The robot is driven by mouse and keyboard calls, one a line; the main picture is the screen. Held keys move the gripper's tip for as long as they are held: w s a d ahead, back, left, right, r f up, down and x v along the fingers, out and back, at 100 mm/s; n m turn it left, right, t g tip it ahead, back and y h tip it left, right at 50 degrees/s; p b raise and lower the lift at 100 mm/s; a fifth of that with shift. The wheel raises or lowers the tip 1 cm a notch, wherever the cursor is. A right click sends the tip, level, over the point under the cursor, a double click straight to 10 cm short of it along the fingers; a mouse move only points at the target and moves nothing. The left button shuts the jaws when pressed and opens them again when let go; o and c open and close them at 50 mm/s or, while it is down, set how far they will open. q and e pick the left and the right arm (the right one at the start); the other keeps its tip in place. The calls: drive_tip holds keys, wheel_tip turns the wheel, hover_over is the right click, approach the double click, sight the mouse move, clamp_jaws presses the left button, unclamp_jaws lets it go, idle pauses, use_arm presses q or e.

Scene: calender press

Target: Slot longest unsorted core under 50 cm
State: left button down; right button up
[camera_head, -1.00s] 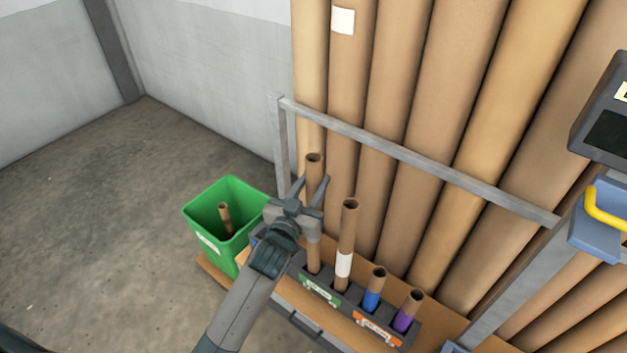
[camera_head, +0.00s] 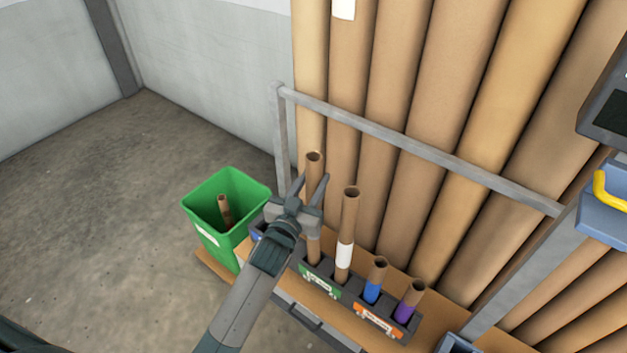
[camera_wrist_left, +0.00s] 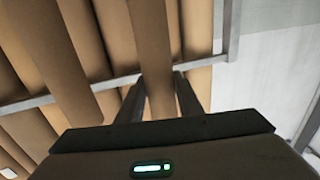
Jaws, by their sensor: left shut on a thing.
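My left gripper (camera_head: 314,181) is shut on a plain brown core (camera_head: 314,168), the leftmost one at the rack. The core stands nearly upright, and its lower end meets the dark slotted rack (camera_head: 322,288) behind the green label. I cannot tell how deep it sits. It also shows between the fingers in the left wrist view (camera_wrist_left: 157,65). To its right in the rack stand a tall core with a white band (camera_head: 345,255), a short core with a blue band (camera_head: 373,291) and a short core with a purple band (camera_head: 406,310). My right gripper is not in view.
A green bin (camera_head: 215,240) with a brown core (camera_head: 224,211) inside stands left of the rack. Tall brown tubes (camera_head: 400,100) lean behind a grey rail (camera_head: 420,149). A blue-grey fixture with a yellow handle (camera_head: 607,192) is at right. The floor at left is clear.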

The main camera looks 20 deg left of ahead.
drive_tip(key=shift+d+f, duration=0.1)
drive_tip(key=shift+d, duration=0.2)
